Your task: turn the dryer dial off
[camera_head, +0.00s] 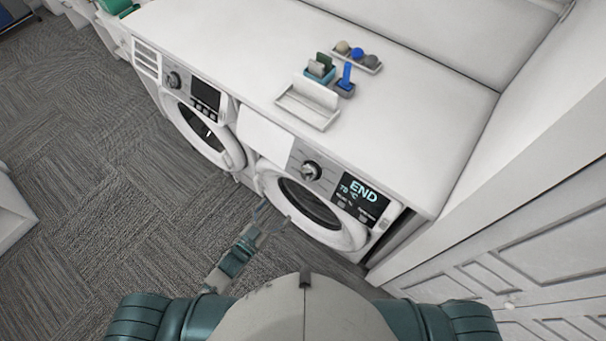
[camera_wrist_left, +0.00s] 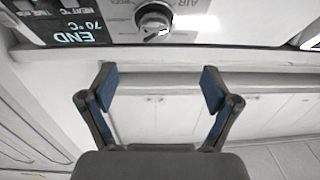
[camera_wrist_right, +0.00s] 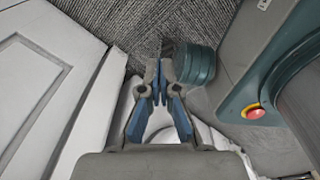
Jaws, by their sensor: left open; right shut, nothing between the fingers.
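The dryer (camera_head: 325,200) is a white front-loader whose lit display (camera_head: 360,194) reads END and 70 °C. Its silver dial (camera_head: 311,171) sits on the panel left of the display. The dial (camera_wrist_left: 153,20) also shows at the top of the left wrist view, with a pale mark near its lower edge. My left gripper (camera_head: 275,213) is open and empty in front of the dryer door, lower than the dial and apart from it. Its blue-padded fingers (camera_wrist_left: 159,88) are spread wide. My right gripper (camera_wrist_right: 160,88) is shut and empty, away from the dial; the head view does not show it.
A second white machine (camera_head: 205,110) with its own dial (camera_head: 173,80) stands to the left. The white countertop (camera_head: 230,45) above holds a white tray (camera_head: 307,105), small holders and a tray of balls (camera_head: 356,57). White panelled cabinets (camera_head: 530,240) stand at right. Grey carpet (camera_head: 110,190) is open at left.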

